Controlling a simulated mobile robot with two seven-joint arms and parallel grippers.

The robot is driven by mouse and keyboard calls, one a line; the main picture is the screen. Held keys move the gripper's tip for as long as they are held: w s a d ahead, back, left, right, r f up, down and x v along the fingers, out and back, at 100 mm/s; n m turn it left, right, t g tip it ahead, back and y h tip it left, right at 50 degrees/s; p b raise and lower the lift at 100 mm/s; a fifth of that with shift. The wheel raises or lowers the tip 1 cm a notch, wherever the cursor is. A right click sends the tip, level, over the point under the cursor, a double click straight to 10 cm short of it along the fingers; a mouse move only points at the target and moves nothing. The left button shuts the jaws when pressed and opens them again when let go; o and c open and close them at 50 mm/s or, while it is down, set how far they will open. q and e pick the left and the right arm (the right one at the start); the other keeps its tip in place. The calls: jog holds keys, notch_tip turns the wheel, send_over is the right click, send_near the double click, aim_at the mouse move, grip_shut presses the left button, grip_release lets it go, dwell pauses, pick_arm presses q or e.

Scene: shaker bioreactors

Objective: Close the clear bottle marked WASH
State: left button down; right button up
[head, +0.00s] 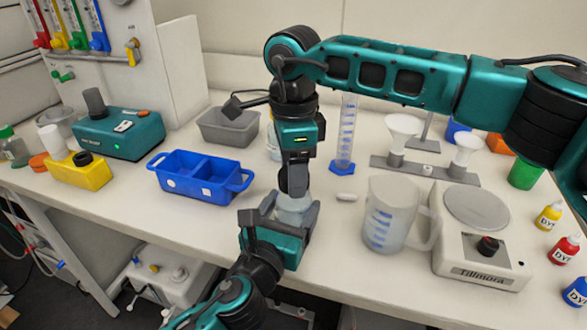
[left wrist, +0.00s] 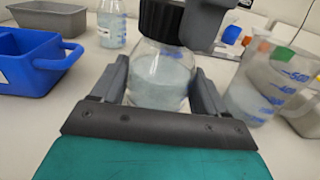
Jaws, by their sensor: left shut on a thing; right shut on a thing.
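A clear bottle (head: 293,207) with pale liquid stands upright near the front middle of the table. My left gripper (head: 281,211) is shut around its body, and the left wrist view shows the bottle (left wrist: 160,78) between the two fingers. A black cap (left wrist: 162,20) sits on the bottle's neck. My right gripper (head: 293,183) comes down from above and is shut on the cap; one of its grey fingers shows beside the cap in the left wrist view. No WASH marking is readable, and I cannot tell how tight the cap is.
A blue two-part tray (head: 190,155) lies left, a grey bin (head: 214,138) behind it. Another clear bottle (left wrist: 111,25) stands behind. A measuring jug (head: 385,230) and a scale (head: 477,208) stand right. A small white object (head: 346,197) lies between the bottle and jug.

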jog(key=m, duration=0.5)
jog(key=shift+m, duration=0.4)
jog(key=m, duration=1.3)
jog(key=shift+f+m, duration=0.1)
jog(key=shift+m, duration=0.3)
jog(key=o, duration=1.2)
jog(key=shift+o, duration=0.2)
notch_tip(320, 180, up, 12)
